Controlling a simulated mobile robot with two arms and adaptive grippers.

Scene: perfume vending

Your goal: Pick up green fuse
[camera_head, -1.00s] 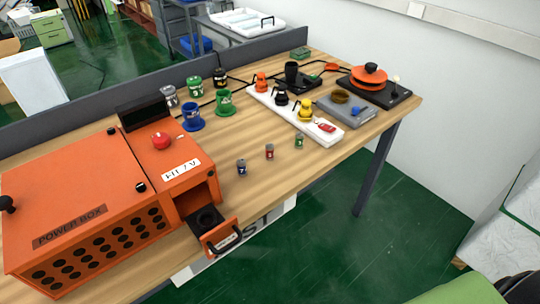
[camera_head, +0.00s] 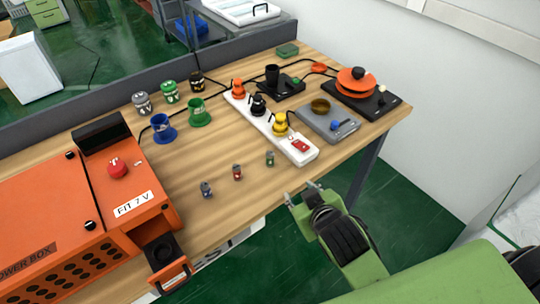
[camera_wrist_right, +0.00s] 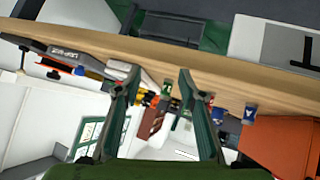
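The green fuse (camera_head: 270,158) is a small upright cylinder on the wooden table, near its front edge. It is the rightmost of three small fuses, beside a red fuse (camera_head: 237,172) and a blue fuse (camera_head: 207,189). My right gripper (camera_head: 300,192) is open and empty, in front of the table edge, to the right of and nearer than the green fuse. In the right wrist view, the tilted picture shows the two fingers (camera_wrist_right: 158,76) spread apart, with a small green piece, apparently the green fuse (camera_wrist_right: 167,89), between them in the distance. My left gripper is out of view.
A white power strip (camera_head: 299,149) with colored plugs lies behind the green fuse. The orange power box (camera_head: 60,225) with an open drawer (camera_head: 167,262) stands at the left. Bare wood surrounds the fuses.

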